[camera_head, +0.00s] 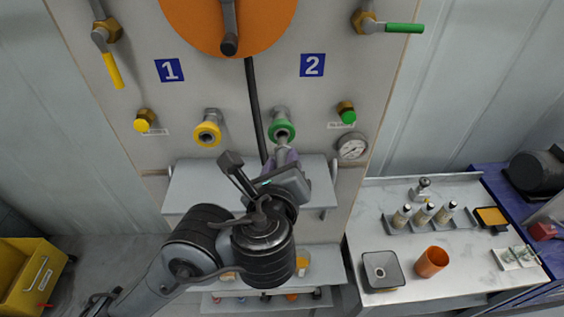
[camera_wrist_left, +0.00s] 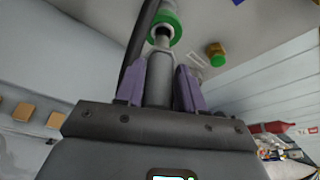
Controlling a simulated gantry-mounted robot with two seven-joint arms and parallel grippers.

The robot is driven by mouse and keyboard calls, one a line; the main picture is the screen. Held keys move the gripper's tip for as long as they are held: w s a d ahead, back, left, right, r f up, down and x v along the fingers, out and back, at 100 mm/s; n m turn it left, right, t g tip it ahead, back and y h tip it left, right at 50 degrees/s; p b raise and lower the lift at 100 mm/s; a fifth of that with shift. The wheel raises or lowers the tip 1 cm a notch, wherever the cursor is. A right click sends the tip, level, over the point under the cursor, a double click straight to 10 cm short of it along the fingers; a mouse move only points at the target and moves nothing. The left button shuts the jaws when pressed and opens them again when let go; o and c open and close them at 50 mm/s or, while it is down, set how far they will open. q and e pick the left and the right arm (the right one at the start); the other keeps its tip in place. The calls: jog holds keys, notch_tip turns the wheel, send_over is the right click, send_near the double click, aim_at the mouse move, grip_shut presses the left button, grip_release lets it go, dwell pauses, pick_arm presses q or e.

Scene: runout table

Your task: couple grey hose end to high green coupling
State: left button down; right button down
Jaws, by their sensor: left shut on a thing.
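The green coupling (camera_head: 282,130) sticks out of the upright panel below the sign 2. It also shows at the top of the left wrist view (camera_wrist_left: 165,22). My left gripper (camera_head: 284,160) is just below it, its purple fingers shut on the grey hose end (camera_wrist_left: 159,80). The hose end points at the coupling, roughly in line with it. Its narrow tip is at the mouth of the green ring; I cannot tell whether it touches or sits inside. My gripper and wrist hide most of the hose end in the head view. My right gripper is not in view.
A yellow coupling (camera_head: 207,133) is to the left under sign 1. A green cap (camera_head: 347,113) and a gauge (camera_head: 352,147) are to the right. A black hose (camera_head: 254,100) hangs from the orange reel (camera_head: 228,22), close left of the green coupling. A grey shelf (camera_head: 200,180) lies below.

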aim_at(280, 153)
pick_arm(q)
jog(key=shift+w+a+b, duration=0.2)
jog(key=shift+w+b, duration=0.6)
jog(key=shift+w, duration=1.6)
jog(key=c, duration=0.6)
grip_release()
jog(key=shift+s+d+r, duration=0.1)
jog(key=shift+s, duration=0.4)
jog(key=v, duration=0.9)
jog(key=shift+s+r, duration=0.2)
jog(key=shift+s, duration=0.15)
